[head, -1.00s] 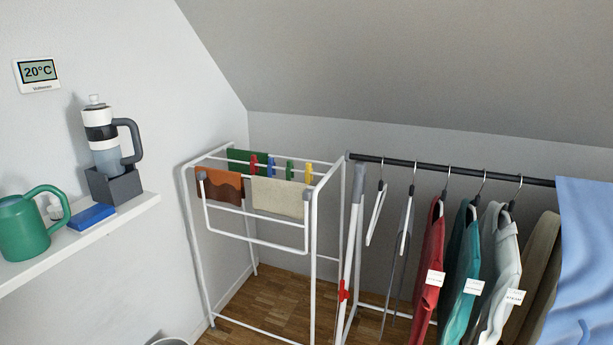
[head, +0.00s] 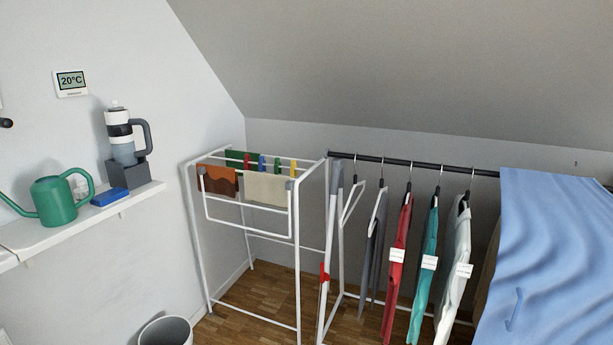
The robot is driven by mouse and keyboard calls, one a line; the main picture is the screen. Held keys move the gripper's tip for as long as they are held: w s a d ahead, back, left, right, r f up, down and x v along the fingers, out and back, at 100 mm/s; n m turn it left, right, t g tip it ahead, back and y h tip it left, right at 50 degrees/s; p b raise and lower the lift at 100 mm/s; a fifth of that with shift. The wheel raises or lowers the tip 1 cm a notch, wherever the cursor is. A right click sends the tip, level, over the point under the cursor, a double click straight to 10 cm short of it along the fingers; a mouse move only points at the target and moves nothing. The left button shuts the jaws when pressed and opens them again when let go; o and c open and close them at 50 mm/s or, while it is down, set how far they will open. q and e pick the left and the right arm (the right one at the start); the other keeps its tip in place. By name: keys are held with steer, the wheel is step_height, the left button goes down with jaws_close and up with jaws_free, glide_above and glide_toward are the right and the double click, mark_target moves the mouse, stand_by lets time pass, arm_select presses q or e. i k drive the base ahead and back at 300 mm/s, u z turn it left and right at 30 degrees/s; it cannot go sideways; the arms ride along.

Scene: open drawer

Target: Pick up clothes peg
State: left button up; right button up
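Several small clothes pegs sit in a row on the upper bars of the white drying rack in the head view. A red peg (head: 247,161), a blue peg (head: 262,163), a green peg (head: 277,166) and a yellow peg (head: 293,168) can be told apart. The drying rack (head: 297,240) stands in the corner, with an orange-brown cloth (head: 219,180), a beige cloth (head: 265,189) and a green cloth (head: 236,155) over its bars. Neither of my grippers is in view.
A clothes rail (head: 400,163) with hangers and garments stands right of the rack. A blue sheet (head: 550,250) hangs at the far right. A wall shelf (head: 135,203) holds a green watering can (head: 56,200). A bin (head: 166,331) stands on the wooden floor (head: 262,295).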

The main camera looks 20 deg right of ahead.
mark_target(293, 172)
steer(key=z, duration=0.65)
steer(key=i, duration=0.85)
steer(key=z, duration=0.45)
steer(key=i, duration=0.95)
steer(key=u, duration=0.5)
